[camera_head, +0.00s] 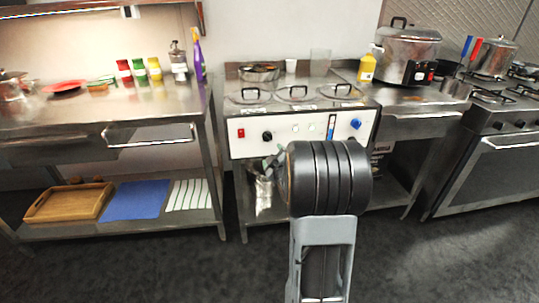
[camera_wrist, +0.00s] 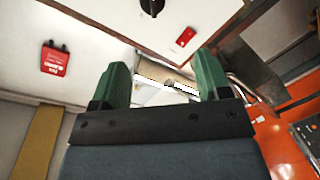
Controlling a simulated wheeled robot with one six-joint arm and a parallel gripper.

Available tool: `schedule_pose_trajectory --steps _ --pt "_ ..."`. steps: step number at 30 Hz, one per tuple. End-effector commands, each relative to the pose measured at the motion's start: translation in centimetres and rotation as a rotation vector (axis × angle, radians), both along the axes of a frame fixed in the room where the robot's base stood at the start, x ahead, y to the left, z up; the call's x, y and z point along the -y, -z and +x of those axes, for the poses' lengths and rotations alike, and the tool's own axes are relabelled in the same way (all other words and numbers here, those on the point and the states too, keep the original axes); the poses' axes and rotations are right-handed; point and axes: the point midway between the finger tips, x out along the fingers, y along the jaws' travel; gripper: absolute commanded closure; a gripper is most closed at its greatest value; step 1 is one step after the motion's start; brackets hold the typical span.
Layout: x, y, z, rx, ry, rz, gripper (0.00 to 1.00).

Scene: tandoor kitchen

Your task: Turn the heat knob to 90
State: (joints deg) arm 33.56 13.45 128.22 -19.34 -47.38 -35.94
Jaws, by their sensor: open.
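The white control panel (camera_head: 300,130) of the steel cooking unit carries a black knob (camera_head: 267,136) at left and a blue knob (camera_head: 355,124) at right. I cannot read which one is the heat knob or any marks around them. In the wrist view a black knob (camera_wrist: 152,6) is cut by the top edge, ahead of my fingertips. My gripper (camera_wrist: 160,80) has two green fingers, open and apart with nothing between them. In the head view my gripper (camera_head: 273,160) is just below the panel and the black knob, mostly hidden behind my arm.
A red switch (camera_head: 240,133) sits left of the black knob; it also shows in the wrist view (camera_wrist: 185,37). Lidded wells (camera_head: 298,92) top the unit. A side table (camera_head: 150,98) stands left, a stove (camera_head: 500,125) right. A metal pot (camera_head: 263,195) is below.

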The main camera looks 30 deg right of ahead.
Motion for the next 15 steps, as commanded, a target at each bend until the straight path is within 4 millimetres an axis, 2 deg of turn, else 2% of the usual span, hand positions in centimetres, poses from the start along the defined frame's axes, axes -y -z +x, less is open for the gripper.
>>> schedule_pose_trajectory --steps 1,8,15 --pt "0.8 1.4 -0.1 0.021 0.0 -0.027 0.3" --pt "2.4 2.0 0.9 0.075 -0.007 -0.086 0.3" --pt "3.7 2.0 5.1 0.076 -0.009 -0.089 0.3"
